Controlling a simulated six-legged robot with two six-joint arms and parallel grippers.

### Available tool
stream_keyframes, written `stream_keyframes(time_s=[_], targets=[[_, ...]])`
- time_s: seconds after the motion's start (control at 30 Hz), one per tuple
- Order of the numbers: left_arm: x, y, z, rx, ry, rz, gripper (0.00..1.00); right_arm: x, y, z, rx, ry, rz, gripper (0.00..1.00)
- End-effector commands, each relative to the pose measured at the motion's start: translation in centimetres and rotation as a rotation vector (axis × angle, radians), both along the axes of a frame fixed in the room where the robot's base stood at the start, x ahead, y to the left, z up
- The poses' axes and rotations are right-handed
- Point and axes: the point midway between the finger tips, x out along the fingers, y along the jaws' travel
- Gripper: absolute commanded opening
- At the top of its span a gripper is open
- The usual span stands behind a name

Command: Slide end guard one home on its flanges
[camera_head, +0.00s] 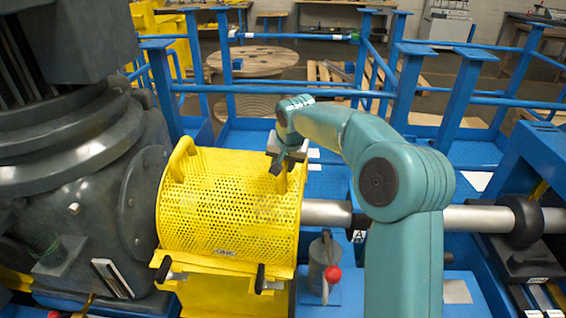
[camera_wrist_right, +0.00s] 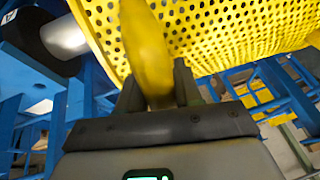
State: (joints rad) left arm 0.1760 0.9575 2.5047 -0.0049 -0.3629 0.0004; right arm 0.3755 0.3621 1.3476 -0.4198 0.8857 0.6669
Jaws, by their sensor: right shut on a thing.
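The yellow perforated guard (camera_head: 225,205), which I take for end guard one, arches over the shaft line beside the dark grey gearbox housing. A bar handle (camera_head: 180,160) rises at its left end. My right gripper (camera_head: 285,165) is shut on the handle at the guard's right end. In the right wrist view this yellow handle (camera_wrist_right: 147,45) passes between the dark fingers, with the perforated skin (camera_wrist_right: 215,30) behind it. The guard's lower front edge lies close to a yellow base (camera_head: 225,290); I cannot tell whether they touch. My left gripper is out of view.
The grey housing (camera_head: 75,150) stands close at the guard's left. A steel shaft (camera_head: 328,212) runs out to the right. Black-handled fasteners (camera_head: 262,278) show along the front edge. Blue railings (camera_head: 290,88) close off the back.

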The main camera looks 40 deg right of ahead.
Motion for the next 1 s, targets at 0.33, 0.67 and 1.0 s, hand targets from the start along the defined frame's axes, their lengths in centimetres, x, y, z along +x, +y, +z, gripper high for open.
stream_keyframes(time_s=[0.33,0.67,1.0], targets=[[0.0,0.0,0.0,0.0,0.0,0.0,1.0,0.1,-0.1,0.2,-0.003,-0.005,-0.001,0.0],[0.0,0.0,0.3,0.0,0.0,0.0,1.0,0.8,0.5,0.2,-0.002,-0.006,0.001,0.0],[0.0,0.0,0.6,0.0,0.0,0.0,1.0,1.7,1.4,0.3,-0.001,-0.007,0.003,0.0]])
